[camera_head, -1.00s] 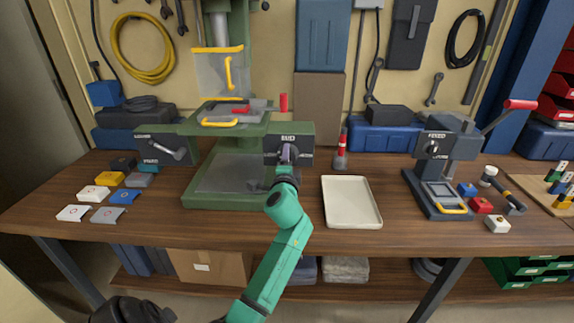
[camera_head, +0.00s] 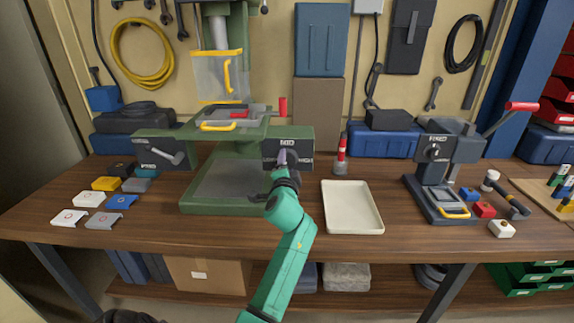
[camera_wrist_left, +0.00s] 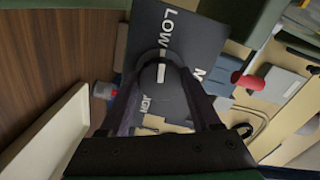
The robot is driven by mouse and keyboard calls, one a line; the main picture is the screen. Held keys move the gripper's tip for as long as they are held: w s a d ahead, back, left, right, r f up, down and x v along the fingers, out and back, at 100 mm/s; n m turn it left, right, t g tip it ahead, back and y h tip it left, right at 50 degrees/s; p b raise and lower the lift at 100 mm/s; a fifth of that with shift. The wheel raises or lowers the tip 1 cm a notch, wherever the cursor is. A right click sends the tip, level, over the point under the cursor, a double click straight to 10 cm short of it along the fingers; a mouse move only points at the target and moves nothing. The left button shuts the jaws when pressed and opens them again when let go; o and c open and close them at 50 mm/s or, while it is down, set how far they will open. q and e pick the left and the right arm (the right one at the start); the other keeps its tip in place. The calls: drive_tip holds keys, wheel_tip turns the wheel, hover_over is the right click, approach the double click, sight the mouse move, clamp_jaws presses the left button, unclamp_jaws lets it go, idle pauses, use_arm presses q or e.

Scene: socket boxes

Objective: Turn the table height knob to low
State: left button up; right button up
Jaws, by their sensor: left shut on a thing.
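The height knob (camera_wrist_left: 158,88) is a dark round dial with a white line, on the dark panel (camera_head: 301,147) at the right side of the green press. The panel reads MID at the top, HIGH at the right and LOW, best seen in the left wrist view. There, the knob's white line points up, toward the LOW label. My left gripper (camera_head: 283,160) is in front of the panel, and its fingers in the left wrist view (camera_wrist_left: 160,110) are closed around the knob. In the head view the gripper hides most of the knob. My right gripper is not in view.
A second dark press (camera_head: 441,180) stands farther right. Several small coloured blocks (camera_head: 105,185) lie at the left. The table front between them is mostly clear.

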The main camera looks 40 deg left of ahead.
use_arm(q)
drive_tip(key=o, duration=1.4)
drive_tip(key=shift+r, duration=0.85)
drive_tip(key=v, duration=0.5)
drive_tip(key=b+v, duration=0.1)
drive_tip(key=v, duration=0.3)
drive_tip(key=b+v, duration=0.1)
drive_tip(key=v, duration=0.4)
drive_tip(key=shift+s+d+f, duration=0.1)
drive_tip(key=shift+s+f, duration=0.2)
drive_tip(key=shift+s, duration=0.05)
